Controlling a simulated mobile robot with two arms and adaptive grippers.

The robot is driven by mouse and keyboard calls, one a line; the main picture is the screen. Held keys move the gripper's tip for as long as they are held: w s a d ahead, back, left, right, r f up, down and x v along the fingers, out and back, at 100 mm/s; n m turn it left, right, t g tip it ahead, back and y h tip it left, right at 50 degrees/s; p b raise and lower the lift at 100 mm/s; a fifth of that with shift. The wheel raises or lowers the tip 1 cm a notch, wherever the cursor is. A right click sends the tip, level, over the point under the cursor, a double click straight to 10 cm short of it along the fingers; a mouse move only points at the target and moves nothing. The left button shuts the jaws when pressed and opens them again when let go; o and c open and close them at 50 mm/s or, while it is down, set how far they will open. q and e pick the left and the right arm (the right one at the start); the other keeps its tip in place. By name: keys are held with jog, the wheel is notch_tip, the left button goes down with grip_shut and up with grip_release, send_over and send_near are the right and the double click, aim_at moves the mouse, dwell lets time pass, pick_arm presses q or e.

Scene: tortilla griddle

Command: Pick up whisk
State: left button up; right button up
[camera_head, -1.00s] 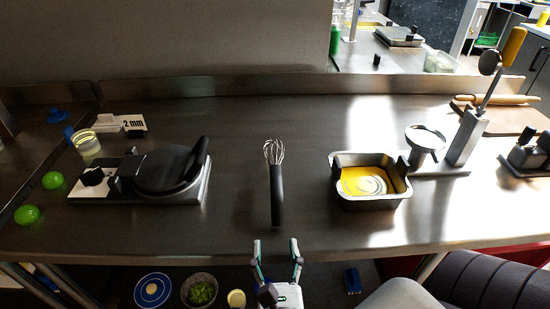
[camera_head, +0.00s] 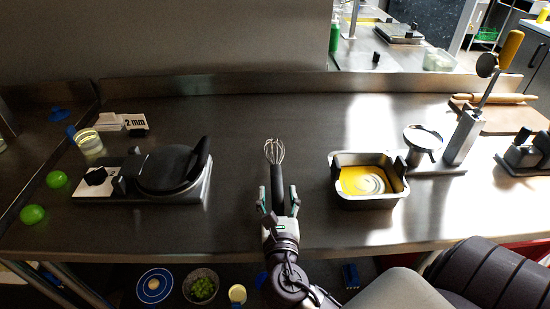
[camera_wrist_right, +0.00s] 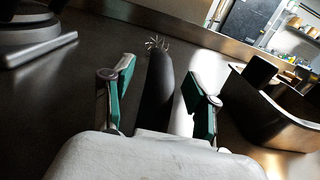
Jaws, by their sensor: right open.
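The whisk (camera_head: 277,172) lies on the steel counter with its wire head pointing to the back and its black handle toward me. My right gripper (camera_head: 278,194) is open, with one finger on each side of the handle's near end. In the right wrist view the whisk handle (camera_wrist_right: 157,90) runs between the two green-padded fingers of the gripper (camera_wrist_right: 160,92), with a gap on both sides. The handle's near end is hidden behind the gripper body. My left gripper is not in view.
A black griddle press (camera_head: 165,170) stands to the left. A metal pan of yellow liquid (camera_head: 368,203) stands to the right, also seen in the right wrist view (camera_wrist_right: 262,118). Green limes (camera_head: 33,214) lie far left. The counter around the whisk is clear.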

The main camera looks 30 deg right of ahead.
jog(key=shift+w+d, duration=0.3)
jog(key=shift+w, duration=0.15)
jog(key=c, duration=1.1)
grip_shut()
jog(key=shift+r, duration=0.15)
